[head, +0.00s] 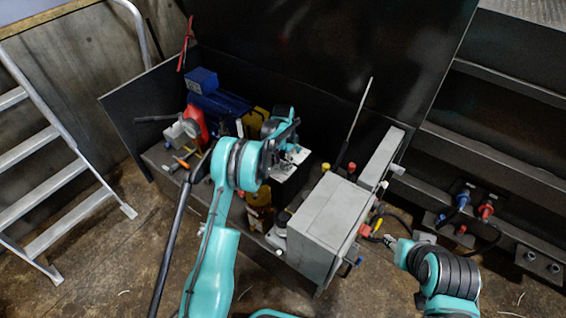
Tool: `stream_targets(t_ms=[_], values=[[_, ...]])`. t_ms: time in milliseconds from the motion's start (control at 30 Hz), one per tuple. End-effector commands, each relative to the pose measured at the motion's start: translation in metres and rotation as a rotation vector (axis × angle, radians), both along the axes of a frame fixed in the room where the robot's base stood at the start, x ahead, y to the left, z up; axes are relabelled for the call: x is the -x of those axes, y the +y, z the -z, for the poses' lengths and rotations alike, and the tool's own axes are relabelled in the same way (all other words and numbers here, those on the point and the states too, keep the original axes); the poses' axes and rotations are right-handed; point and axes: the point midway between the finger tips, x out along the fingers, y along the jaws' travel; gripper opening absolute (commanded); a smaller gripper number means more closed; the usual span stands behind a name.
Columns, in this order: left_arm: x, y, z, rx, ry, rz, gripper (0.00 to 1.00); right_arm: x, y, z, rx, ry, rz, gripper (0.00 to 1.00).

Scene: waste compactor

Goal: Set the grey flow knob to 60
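My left arm reaches over the middle of the machine bench. Its gripper (292,152) is just above a pale plate with dark marks (284,172), left of the grey box. I cannot make out the grey flow knob; the gripper and wrist cover part of this area. Whether the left fingers are open, shut or touching anything does not show clearly. My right gripper (391,240) is low at the right, by the red and yellow parts on the grey box's right side. Its fingers are too small to read.
A large grey box (318,222) stands on the bench's right part. A blue motor (218,103) and a red part (196,121) are at the left. A long dark bar (170,245) slants in front. A stepladder (50,165) stands left; red and blue connectors (486,210) are right.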

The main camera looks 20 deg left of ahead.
Motion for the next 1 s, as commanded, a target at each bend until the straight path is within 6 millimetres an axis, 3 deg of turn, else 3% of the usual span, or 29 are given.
stream_targets(t_ms=[233, 500, 700, 1000], values=[[0.0, 0.0, -0.018, 0.0, 0.0, 0.0, 0.44, 0.0, 0.0, 0.0, 0.0, 0.0, 0.0, 0.4], [0.0, 0.0, -0.076, 0.0, 0.0, 0.0, 0.44, 0.0, 0.0, 0.0, 0.0, 0.0, 0.0, 0.4], [0.0, 0.0, -0.109, 0.0, 0.0, 0.0, 0.44, 0.0, 0.0, 0.0, 0.0, 0.0, 0.0, 0.4], [0.0, 0.0, -0.12, 0.0, 0.0, 0.0, 0.44, 0.0, 0.0, 0.0, 0.0, 0.0, 0.0, 0.4]])
